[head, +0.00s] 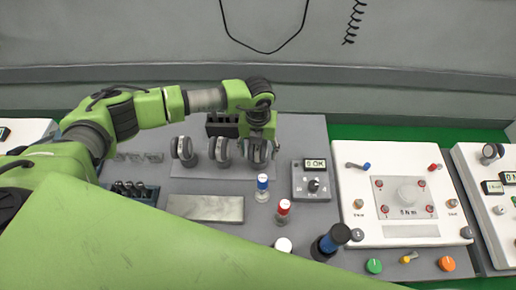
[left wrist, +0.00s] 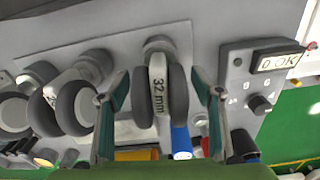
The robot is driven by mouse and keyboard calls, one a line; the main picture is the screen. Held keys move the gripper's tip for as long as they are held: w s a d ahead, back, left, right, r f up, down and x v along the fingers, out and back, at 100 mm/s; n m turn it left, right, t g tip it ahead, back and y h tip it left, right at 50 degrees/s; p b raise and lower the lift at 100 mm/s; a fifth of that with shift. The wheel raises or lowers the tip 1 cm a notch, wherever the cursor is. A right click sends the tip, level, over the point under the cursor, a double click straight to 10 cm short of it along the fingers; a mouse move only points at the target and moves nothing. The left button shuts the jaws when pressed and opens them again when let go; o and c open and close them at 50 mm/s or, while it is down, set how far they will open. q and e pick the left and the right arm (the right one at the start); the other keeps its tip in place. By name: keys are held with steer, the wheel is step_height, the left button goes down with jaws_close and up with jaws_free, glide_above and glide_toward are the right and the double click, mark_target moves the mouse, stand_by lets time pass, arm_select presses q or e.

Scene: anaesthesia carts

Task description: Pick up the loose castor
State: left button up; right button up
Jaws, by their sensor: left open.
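Three castors with grey twin wheels and pale bodies stand in a row on a grey plate, at the left (head: 183,149), in the middle (head: 220,150) and at the right (head: 258,153). My left gripper (head: 259,142) reaches down over the right castor. In the left wrist view this castor (left wrist: 160,88), marked "32 mm", stands between the two open fingers (left wrist: 160,100), with a visible gap on each side. The other two castors (left wrist: 75,105) show left of the fingers there. I cannot tell which castor is loose. My right gripper is not in view.
A grey box with an "OK" display (head: 313,181) stands close right of the gripper. Blue-capped (head: 262,187) and red-capped (head: 283,210) pieces and a dark blue-topped cylinder (head: 331,241) stand in front. A black block (head: 222,125) is behind. A bare metal plate (head: 205,208) lies front left.

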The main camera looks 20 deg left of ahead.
arm_select(q)
steer(key=c, duration=1.2)
steer(key=shift+r, duration=0.2)
